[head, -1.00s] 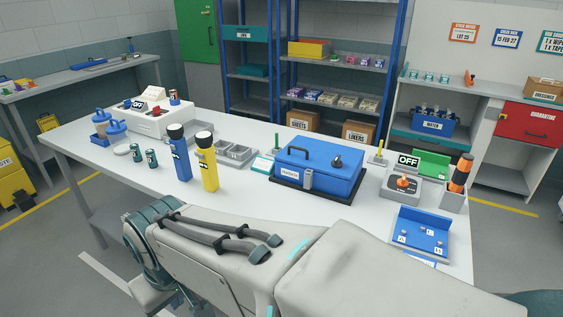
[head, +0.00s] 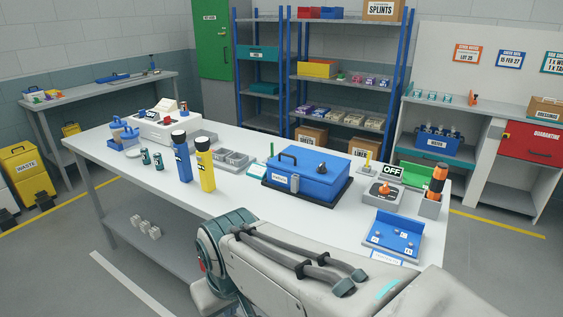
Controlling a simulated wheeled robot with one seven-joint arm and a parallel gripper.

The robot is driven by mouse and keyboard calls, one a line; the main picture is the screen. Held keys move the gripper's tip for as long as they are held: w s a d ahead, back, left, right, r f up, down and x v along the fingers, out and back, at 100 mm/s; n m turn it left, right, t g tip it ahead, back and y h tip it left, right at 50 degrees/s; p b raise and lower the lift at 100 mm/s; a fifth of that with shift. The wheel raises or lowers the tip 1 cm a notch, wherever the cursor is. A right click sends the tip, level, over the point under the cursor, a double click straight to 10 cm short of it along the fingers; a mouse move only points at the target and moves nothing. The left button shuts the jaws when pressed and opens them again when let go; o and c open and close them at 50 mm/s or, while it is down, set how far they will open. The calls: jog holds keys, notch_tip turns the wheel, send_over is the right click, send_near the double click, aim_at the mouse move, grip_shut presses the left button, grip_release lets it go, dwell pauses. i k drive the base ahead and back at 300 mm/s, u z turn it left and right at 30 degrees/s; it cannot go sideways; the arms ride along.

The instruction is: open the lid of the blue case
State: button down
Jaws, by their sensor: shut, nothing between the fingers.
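The blue case (head: 325,186) sits on a dark base on the white table, right of the middle of the head view. Its lid (head: 305,163) is down. A black handle (head: 288,157) stands at the lid's left side, and a dark knob (head: 321,168) is on top at the right. A grey latch (head: 294,183) and a white label are on the front. My arm crosses the lower right of the view, in front of the table. My gripper is out of view, so its place relative to the case cannot be seen.
A blue bottle (head: 181,160) and a yellow bottle (head: 205,168) stand left of the case, with grey trays (head: 232,159) between. An OFF sign (head: 391,171), a grey box with an orange knob (head: 384,192) and a blue bracket (head: 395,234) are to the right.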

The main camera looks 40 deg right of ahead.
aim_at(298, 161)
jog(key=z, duration=1.05)
jog(key=i, duration=0.15)
